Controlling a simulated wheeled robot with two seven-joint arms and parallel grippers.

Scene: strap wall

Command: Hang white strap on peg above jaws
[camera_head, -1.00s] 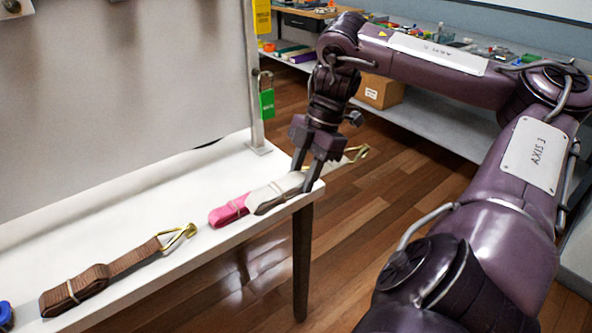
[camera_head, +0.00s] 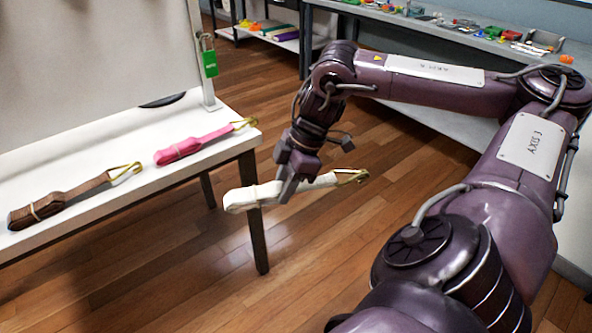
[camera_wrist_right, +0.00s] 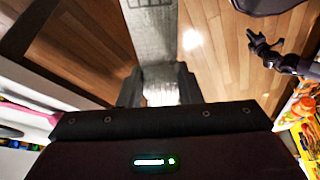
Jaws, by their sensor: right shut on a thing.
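The white strap (camera_head: 251,197) is a folded bundle with a brass hook (camera_head: 350,176) at its right end. My right gripper (camera_head: 287,197) is shut on the strap's middle and holds it in the air, off the right end of the white table. In the right wrist view the strap (camera_wrist_right: 157,45) runs up the picture from between the fingers (camera_wrist_right: 160,88). The hook is not clear there. No peg or jaws can be made out in these views.
The white table (camera_head: 110,205) bears a pink strap (camera_head: 192,146) and a brown strap (camera_head: 62,200). A grey upright panel (camera_head: 90,60) stands behind them, with a green padlock (camera_head: 209,63) at its edge. A cluttered bench (camera_head: 450,35) stands behind my arm. Open wooden floor lies below the held strap.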

